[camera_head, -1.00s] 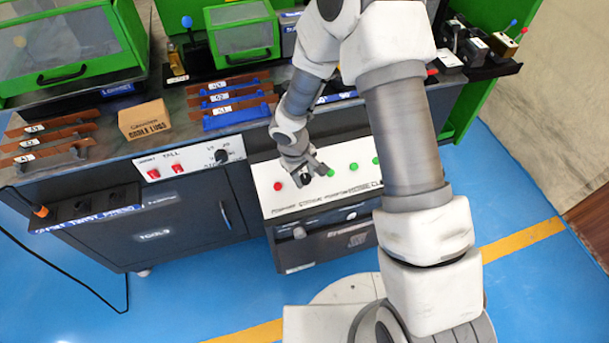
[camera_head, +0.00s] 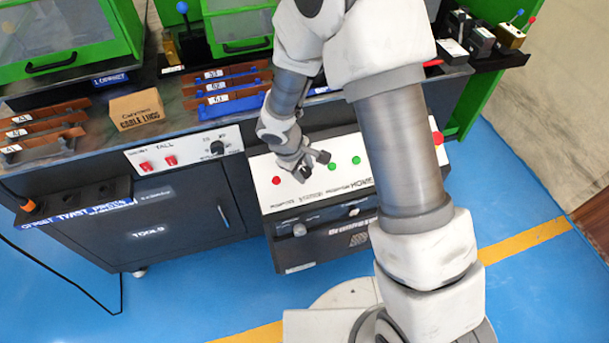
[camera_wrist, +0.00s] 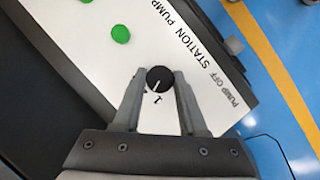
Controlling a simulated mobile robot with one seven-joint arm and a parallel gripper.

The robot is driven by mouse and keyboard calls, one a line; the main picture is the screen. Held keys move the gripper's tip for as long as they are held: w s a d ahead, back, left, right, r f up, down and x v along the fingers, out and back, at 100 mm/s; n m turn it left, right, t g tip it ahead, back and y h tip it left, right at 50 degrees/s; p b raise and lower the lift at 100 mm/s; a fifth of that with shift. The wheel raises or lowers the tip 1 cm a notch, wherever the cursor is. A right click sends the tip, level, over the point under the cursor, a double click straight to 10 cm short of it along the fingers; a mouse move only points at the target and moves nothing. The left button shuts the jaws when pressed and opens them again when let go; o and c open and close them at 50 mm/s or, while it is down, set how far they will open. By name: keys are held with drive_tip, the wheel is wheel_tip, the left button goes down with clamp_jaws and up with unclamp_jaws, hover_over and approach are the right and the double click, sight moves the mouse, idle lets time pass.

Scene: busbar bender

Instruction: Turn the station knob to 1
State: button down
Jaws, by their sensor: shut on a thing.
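The station knob (camera_wrist: 159,79) is a round black knob with a white pointer line, on a white panel in the wrist view. Its line points down and slightly left, close to the printed 1 (camera_wrist: 158,100) below it. The label "STATION PUMP" is printed above and to the right. My gripper (camera_wrist: 161,75) is shut on the knob, one finger on each side of it. In the head view my gripper (camera_head: 312,166) is at the white panel (camera_head: 290,202), and it hides the knob there.
Green buttons (camera_wrist: 120,34) and a red button (camera_head: 276,181) are on the same panel. A grey part (camera_wrist: 234,46) stands out at the panel's edge by "PUMP OFF". A cardboard box (camera_head: 136,109) is on the bench. Blue floor (camera_head: 530,220) is clear to the right.

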drive_tip(key=n+b, duration=0.1)
drive_tip(key=b, duration=0.1)
drive_tip(key=n+t+b, duration=0.1)
drive_tip(key=n, duration=0.1)
drive_tip(key=shift+s+f+b, duration=0.1)
drive_tip(key=shift+f+b, duration=0.2)
drive_tip(key=shift+b, duration=0.1)
drive_tip(key=shift+r+n+t+h+b, duration=0.15)
drive_tip(key=shift+n+t+h+b, duration=0.2)
drive_tip(key=shift+n+b, duration=0.65)
drive_tip(key=shift+r, duration=0.1)
drive_tip(key=shift+c, duration=2.2)
unclamp_jaws()
drive_tip(key=shift+r, duration=0.1)
drive_tip(key=p+v, duration=0.6)
drive_tip(key=v, duration=1.1)
drive_tip(key=shift+s, duration=0.4)
